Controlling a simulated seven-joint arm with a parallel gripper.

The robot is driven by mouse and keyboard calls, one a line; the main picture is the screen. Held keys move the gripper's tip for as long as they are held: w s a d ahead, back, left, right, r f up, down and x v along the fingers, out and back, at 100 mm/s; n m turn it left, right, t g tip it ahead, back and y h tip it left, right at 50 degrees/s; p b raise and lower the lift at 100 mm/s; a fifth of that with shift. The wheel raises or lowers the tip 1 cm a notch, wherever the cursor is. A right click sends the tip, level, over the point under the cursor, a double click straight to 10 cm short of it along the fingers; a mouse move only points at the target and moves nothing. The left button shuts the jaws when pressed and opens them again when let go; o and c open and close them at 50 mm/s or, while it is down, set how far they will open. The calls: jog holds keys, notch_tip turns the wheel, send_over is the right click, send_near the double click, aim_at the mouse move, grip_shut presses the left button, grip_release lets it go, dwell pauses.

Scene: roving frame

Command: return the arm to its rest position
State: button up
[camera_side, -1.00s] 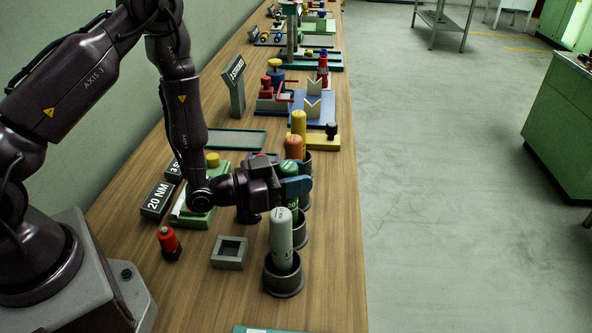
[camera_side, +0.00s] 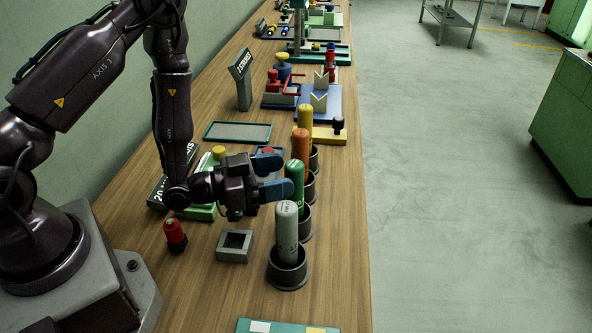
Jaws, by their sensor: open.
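My gripper (camera_side: 274,178) is open and empty, its two blue fingers pointing right above the bench. The fingertips are just left of a green cylinder (camera_side: 295,177) that stands upright in a dark cup (camera_side: 305,224). The near finger slightly overlaps the line between the green cylinder and the grey one in this view. I cannot tell the exact gap between the fingers and the green cylinder. My arm bends down from the upper left to the gripper.
A grey cylinder (camera_side: 286,232) stands in the nearest cup (camera_side: 287,270). Orange (camera_side: 300,146) and yellow (camera_side: 305,117) cylinders stand behind. The floor at right is open.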

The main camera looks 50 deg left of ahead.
jog(key=v, duration=0.2)
jog(key=shift+s+a, duration=0.15)
jog(key=shift+s, duration=0.1)
jog(key=w+a+r+n+g+y, duration=0.1)
jog(key=w+a+n+g+y, duration=0.15)
jog(key=a, duration=0.25)
notch_tip(320, 180, up, 10)
jog(key=a+g+y, duration=0.2)
jog(key=g+y, duration=0.2)
jog(key=s+d+r+n+g, duration=0.1)
jog(key=s+d+r+g, duration=0.1)
jog(key=s+r, duration=0.3)
jog(key=s+d+r+n+g, duration=0.1)
jog(key=s+r, duration=0.4)
jog(key=s, duration=0.7)
jog(key=shift+s+d+r+g, duration=0.25)
jog(key=shift+d+r+g, duration=0.1)
jog(key=shift+g, duration=0.4)
